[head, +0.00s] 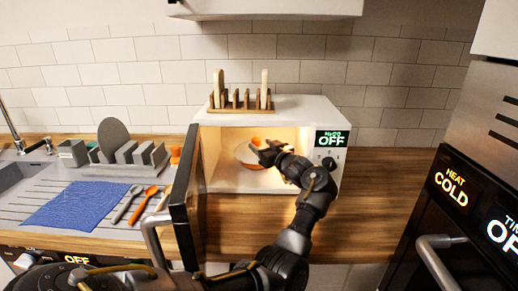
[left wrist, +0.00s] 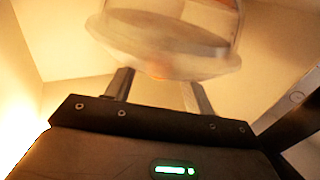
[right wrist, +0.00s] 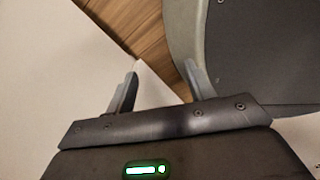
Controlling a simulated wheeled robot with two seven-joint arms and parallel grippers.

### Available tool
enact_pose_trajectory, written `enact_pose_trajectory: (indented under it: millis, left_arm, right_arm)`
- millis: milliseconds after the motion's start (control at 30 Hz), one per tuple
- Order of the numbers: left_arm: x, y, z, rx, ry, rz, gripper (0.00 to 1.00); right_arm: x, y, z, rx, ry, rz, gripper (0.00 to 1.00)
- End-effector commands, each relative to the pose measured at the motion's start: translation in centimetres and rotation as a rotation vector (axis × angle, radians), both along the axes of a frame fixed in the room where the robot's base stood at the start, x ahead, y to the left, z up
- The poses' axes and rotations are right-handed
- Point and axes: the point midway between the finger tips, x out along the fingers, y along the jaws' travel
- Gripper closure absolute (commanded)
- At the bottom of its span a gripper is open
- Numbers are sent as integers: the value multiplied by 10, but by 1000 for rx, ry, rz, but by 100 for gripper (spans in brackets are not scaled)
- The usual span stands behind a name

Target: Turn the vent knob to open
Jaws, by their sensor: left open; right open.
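A pale translucent covered dish (head: 246,154) sits inside the lit microwave (head: 225,142), whose door (head: 184,195) stands open to the left. A small orange part (head: 256,141), possibly the vent knob, shows at the dish's top; its setting is unreadable. My left gripper (head: 262,152) reaches into the cavity at the dish's right side. In the left wrist view its open fingers (left wrist: 157,90) are empty, with the dish (left wrist: 170,40) just beyond them and a blurred orange patch (left wrist: 158,70) between. Contact cannot be told. My right gripper (right wrist: 160,85) is open and empty.
A wooden rack (head: 240,102) with boards stands on the microwave. A blue cloth (head: 75,204), utensils (head: 133,203) and a dish rack (head: 130,155) lie left. An oven-like appliance (head: 450,215) stands right. Counter (head: 375,190) is clear right of the microwave.

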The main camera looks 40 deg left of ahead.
Motion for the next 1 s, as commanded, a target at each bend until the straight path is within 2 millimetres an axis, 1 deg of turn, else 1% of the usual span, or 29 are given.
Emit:
enact_pose_trajectory:
  millis: [33,200,333,533,867,900,1000]
  left_arm:
    - [2,7,-3,1,-1,1,46]
    - [7,21,-1,1,-1,0,46]
    - [9,25,0,0,0,-1,46]
    - [9,25,0,1,0,-1,46]
    - [9,25,0,1,0,-1,90]
    - [8,25,0,1,0,-1,91]
    - [8,26,2,1,0,-18,91]
  right_arm:
    - [2,-5,-8,-7,-2,1,46]
    - [8,-18,-13,-23,-13,5,46]
    - [12,-20,-12,-25,-20,6,46]
    - [9,-19,-12,-24,-14,5,46]
    - [5,-14,-12,-18,-9,3,46]
    - [5,-14,-12,-18,-9,3,46]
    - [5,-14,-6,-18,-8,3,46]
